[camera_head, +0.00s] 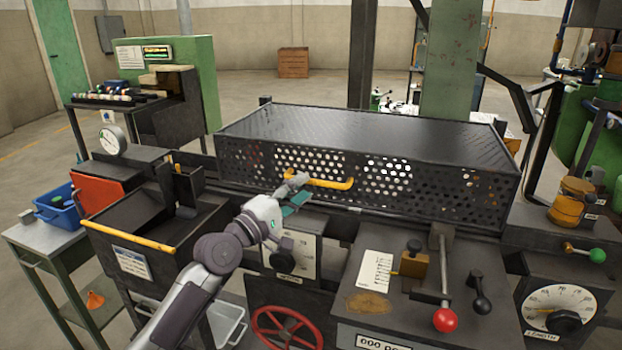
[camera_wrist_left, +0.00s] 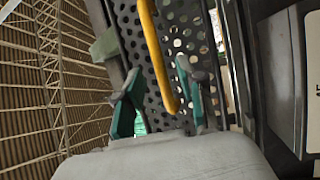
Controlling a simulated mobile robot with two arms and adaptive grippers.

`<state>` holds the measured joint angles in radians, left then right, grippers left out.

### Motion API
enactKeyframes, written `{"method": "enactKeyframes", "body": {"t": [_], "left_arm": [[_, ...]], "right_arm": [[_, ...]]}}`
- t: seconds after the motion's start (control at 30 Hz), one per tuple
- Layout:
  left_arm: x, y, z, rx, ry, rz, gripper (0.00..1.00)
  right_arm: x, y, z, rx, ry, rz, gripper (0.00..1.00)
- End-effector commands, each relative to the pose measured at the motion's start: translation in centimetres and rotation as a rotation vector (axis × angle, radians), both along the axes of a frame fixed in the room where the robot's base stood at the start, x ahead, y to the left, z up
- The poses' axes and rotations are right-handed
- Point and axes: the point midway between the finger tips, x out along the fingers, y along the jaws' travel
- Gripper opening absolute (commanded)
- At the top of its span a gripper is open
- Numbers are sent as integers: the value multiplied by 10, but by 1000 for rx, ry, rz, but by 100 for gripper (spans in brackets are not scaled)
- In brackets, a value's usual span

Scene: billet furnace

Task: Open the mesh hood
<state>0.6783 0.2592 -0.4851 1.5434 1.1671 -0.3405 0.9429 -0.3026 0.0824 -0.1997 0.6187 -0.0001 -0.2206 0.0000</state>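The mesh hood (camera_head: 365,160) is a dark box with perforated sides and lies closed over the bench. A yellow bar handle (camera_head: 332,183) sits on its front face. My left gripper (camera_head: 300,191) is at the left end of the handle. In the left wrist view my left gripper (camera_wrist_left: 160,95) has its green fingers apart. The yellow handle (camera_wrist_left: 152,45) shows between them there, with the hood's mesh (camera_wrist_left: 188,30) behind. I cannot tell whether a finger touches the handle. My right gripper is not in view.
Below the hood is a control panel with a red-knobbed lever (camera_head: 445,318), a dial (camera_head: 558,308) and a red handwheel (camera_head: 287,328). A black bin with a yellow edge (camera_head: 130,237) stands left of my arm. A green post (camera_head: 450,60) rises behind the hood.

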Motion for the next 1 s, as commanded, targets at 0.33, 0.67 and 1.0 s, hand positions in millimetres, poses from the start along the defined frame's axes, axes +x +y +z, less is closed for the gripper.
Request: {"method": "enactKeyframes", "body": {"t": [0.33,0.67,1.0], "left_arm": [[29,-25,6,1,-1,1,39],[30,-26,6,1,-1,1,34],[30,-26,6,1,0,1,0]], "right_arm": [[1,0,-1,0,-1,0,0],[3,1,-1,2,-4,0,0],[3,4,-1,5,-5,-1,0]]}}
